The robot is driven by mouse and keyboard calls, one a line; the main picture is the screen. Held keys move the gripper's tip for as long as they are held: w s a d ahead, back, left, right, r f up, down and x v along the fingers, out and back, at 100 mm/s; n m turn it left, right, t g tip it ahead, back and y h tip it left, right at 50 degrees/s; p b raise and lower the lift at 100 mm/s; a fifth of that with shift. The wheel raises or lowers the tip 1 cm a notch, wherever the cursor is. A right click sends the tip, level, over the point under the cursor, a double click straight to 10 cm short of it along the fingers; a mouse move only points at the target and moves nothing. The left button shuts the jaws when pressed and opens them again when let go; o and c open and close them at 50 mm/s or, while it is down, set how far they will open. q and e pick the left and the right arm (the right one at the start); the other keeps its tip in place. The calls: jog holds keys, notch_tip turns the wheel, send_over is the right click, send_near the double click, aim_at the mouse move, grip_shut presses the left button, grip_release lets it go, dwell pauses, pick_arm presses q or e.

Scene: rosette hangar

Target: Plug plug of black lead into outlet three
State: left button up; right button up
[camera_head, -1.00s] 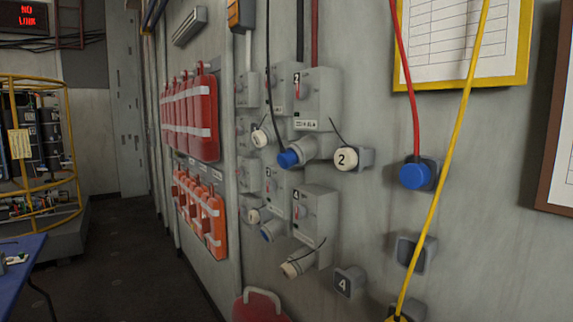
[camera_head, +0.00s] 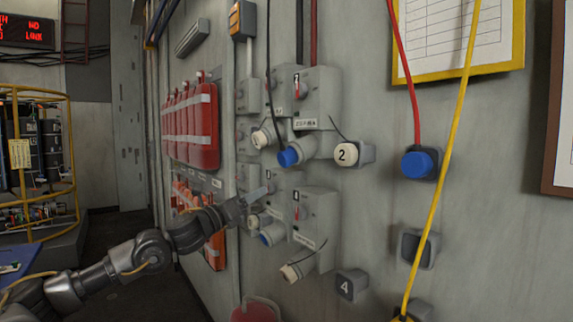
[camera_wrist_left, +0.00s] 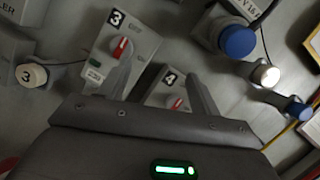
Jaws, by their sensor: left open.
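The black lead (camera_head: 271,75) hangs from above and ends at a blue plug (camera_head: 288,157), which sits on the grey socket below box 2 (camera_head: 315,95). A blue plug, also at upper right in the left wrist view (camera_wrist_left: 237,40), appears to be the same one. Outlet three's box (camera_wrist_left: 135,52) shows a red switch and a green lamp. A blue round end (camera_head: 271,234) shows low by it; I cannot tell whether it is a plug or socket face. White cap 3 (camera_wrist_left: 32,75) is off to one side. My left gripper (camera_head: 268,190) is open and empty before outlet three.
Outlet four's box (camera_head: 315,215) has a white cap (camera_head: 290,272) over its socket. White cap 2 (camera_head: 346,154) sits in a wall holder. A red lead ends at another blue plug (camera_head: 418,164); a yellow lead (camera_head: 445,150) hangs to the right. Red canisters (camera_head: 190,125) line the left wall.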

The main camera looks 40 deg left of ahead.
aim_at(282, 161)
pick_arm(q)
jog(key=s+d+r+m+h, duration=0.3)
jog(key=s+d+r+m, duration=0.2)
jog(key=d+r+m, duration=0.1)
jog(key=shift+s+r+b, duration=0.2)
jog(key=shift+r+b, duration=0.15)
jog(key=shift+r, duration=0.2)
jog(key=shift+d, duration=0.1)
jog(key=p+x, duration=0.2)
jog(key=p, duration=0.3)
jog(key=p+x, duration=0.3)
jog(key=p, duration=0.2)
jog(key=shift+s+r, duration=0.1)
jog(key=shift+r, duration=0.25)
jog(key=p+x, duration=0.2)
jog(key=shift+w+d, duration=0.1)
jog(key=shift+w, duration=0.25)
jog(key=shift+w+d+p, duration=0.25)
jog(key=shift+w+p, duration=0.35)
jog(key=shift+w, duration=0.1)
jog(key=shift+b, duration=0.55)
